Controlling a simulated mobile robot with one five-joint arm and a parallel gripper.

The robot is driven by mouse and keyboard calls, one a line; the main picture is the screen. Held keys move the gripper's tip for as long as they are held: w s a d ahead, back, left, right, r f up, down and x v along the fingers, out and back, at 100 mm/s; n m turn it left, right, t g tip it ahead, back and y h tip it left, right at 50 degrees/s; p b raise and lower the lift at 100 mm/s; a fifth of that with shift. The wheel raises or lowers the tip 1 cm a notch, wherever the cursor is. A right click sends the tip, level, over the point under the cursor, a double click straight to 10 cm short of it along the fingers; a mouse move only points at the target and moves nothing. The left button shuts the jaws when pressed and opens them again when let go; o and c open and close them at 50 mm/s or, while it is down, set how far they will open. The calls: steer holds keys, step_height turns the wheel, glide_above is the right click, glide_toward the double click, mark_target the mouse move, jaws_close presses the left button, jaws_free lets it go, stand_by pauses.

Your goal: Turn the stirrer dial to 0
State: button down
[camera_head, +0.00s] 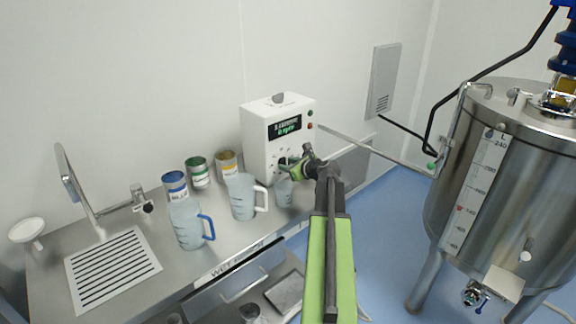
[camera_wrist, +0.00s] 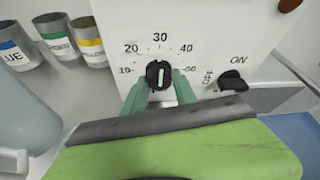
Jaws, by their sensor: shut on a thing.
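The stirrer dial (camera_wrist: 158,73) is a black knob on the white control box (camera_head: 270,135). In the wrist view, the numbers 10 to 50 run around it, with 30 at the top. A light mark on the knob runs roughly upright; I cannot tell which end is the pointer. My gripper (camera_wrist: 161,92) has its green fingers on either side of the knob and is shut on it. In the head view my gripper (camera_head: 298,167) is at the box's front and hides the dial. The box's display (camera_head: 285,127) shows green text too small to read surely.
An ON/OFF switch (camera_wrist: 232,80) sits right of the dial. A small beaker (camera_head: 284,193), a clear jug (camera_head: 243,197), a blue-handled jug (camera_head: 188,226) and labelled cans (camera_head: 199,172) stand left of my gripper. A steel tank (camera_head: 500,180) stands at the right.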

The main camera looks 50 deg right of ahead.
steer(key=shift+n+h, duration=0.5)
steer(key=c, duration=1)
jaws_free()
steer(key=shift+s+a+r, duration=0.1)
